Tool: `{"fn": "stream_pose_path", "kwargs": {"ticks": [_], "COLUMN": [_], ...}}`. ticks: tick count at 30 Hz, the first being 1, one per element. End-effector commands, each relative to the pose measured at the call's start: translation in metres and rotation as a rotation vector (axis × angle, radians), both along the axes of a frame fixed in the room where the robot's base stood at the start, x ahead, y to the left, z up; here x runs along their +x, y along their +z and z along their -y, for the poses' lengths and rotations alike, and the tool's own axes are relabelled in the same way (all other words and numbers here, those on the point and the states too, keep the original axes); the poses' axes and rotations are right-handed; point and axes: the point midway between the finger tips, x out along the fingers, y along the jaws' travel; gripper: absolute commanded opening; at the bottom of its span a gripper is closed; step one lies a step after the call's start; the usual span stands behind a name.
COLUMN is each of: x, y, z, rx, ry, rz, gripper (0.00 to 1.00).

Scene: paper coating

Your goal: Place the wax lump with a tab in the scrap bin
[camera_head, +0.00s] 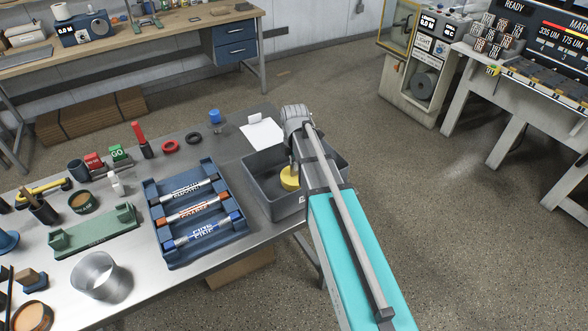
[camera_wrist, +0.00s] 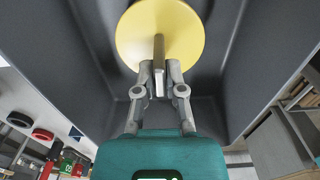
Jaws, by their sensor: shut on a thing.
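The wax lump (camera_head: 289,179) is a round yellow disc, seen within the outline of the grey scrap bin (camera_head: 291,208) at the table's right end. In the wrist view the lump (camera_wrist: 135,38) faces me with a grey upright tab (camera_wrist: 159,48) at its middle. My gripper (camera_wrist: 159,72) is shut on that tab, and the bin's dark walls (camera_wrist: 235,60) rise on both sides. I cannot tell whether the lump touches the bin floor. In the head view my arm hides the bin's right part and most of the gripper.
A blue rack (camera_head: 163,243) with several labelled rollers stands left of the bin. A white card (camera_head: 262,134) and a blue-capped bottle (camera_head: 216,120) are behind it. Red (camera_head: 169,146) and black (camera_head: 194,138) rings lie further left. Open floor is to the right.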

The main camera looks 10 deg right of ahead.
Motion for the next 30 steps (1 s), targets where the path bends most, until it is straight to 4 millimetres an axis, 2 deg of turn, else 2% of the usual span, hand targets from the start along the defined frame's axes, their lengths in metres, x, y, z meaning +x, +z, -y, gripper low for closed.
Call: {"fn": "stream_pose_path", "kwargs": {"ticks": [1,17,18,23,30], "x": [0.0,0.0,0.0,0.0,0.0], "y": [-0.0045,-0.008,-0.0075,-0.007,-0.007], "z": [0.0001,0.0007,0.0009,0.001,0.0013], "rx": [0.0,0.0,0.0,0.0,0.0], "ry": [0.0,-0.001,-0.001,-0.001,-0.002], "rz": [0.0,0.0,0.0,0.0,0.0], "gripper": [0.0,0.0,0.17,0.47,0.48]}}
